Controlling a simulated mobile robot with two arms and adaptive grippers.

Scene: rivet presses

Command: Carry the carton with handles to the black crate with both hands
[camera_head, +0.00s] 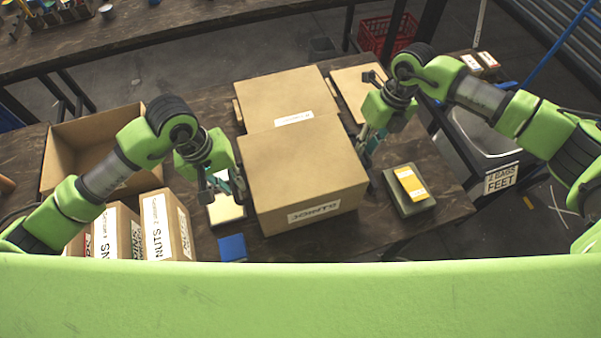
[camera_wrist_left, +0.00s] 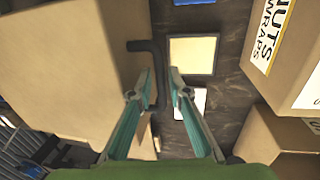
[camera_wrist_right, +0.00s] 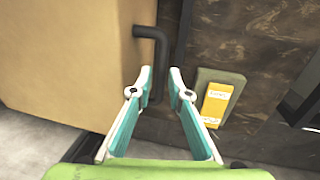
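The carton with handles (camera_head: 303,172) is a closed brown box labelled JOINTS, standing on the dark worktable. Its left side has a black bar handle (camera_wrist_left: 160,70), and its right side has another (camera_wrist_right: 161,55). My left gripper (camera_head: 232,188) is at the left side; its fingers are apart, with the handle bar showing between the tips. My right gripper (camera_head: 366,152) is at the right side, also with parted fingers and the handle bar between the tips. Neither gripper visibly pinches its handle. I cannot make out a black crate in these views.
Another closed carton (camera_head: 285,92) stands directly behind. An open box (camera_head: 75,150) and NUTS cartons (camera_head: 165,225) stand left. A green case with a yellow box (camera_head: 411,184) lies right. A blue item (camera_head: 232,248) lies in front. A grey bin (camera_head: 485,140) stands beyond the right edge.

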